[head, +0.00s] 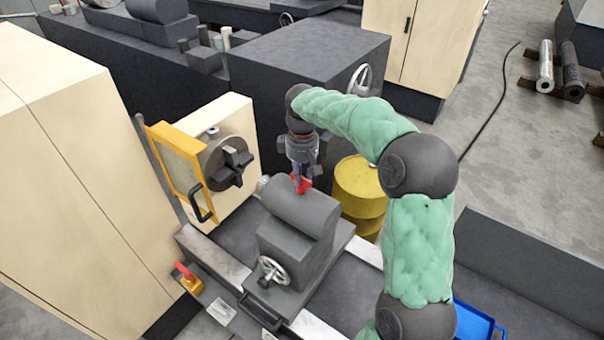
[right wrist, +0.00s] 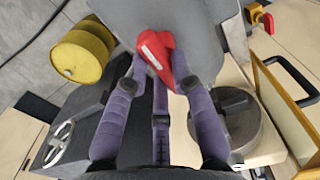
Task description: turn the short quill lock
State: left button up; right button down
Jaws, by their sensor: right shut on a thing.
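The quill lock is a short red lever (head: 302,185) on top of the grey tailstock barrel (head: 300,207). It also shows in the right wrist view (right wrist: 154,48), with a pale mark on its face. My right gripper (head: 302,168) reaches down from above onto the lever. In the right wrist view its purple fingers (right wrist: 158,72) are shut on the red lever, one on each side. How deep the grip is cannot be told. My left gripper is in neither view.
A yellow barrel (head: 360,188) stands just behind the tailstock. A handwheel (head: 272,270) is on the tailstock's front. A chuck (head: 228,162) and an open yellow-framed guard (head: 178,160) are to the left. Another red lever (head: 184,271) sits on a yellow block at lower left.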

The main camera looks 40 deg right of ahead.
aim_at(302, 176)
jog(key=shift+f, duration=0.1)
jog(key=c, duration=1)
grip_release()
jog(key=shift+c, duration=0.2)
notch_tip(302, 176, up, 12)
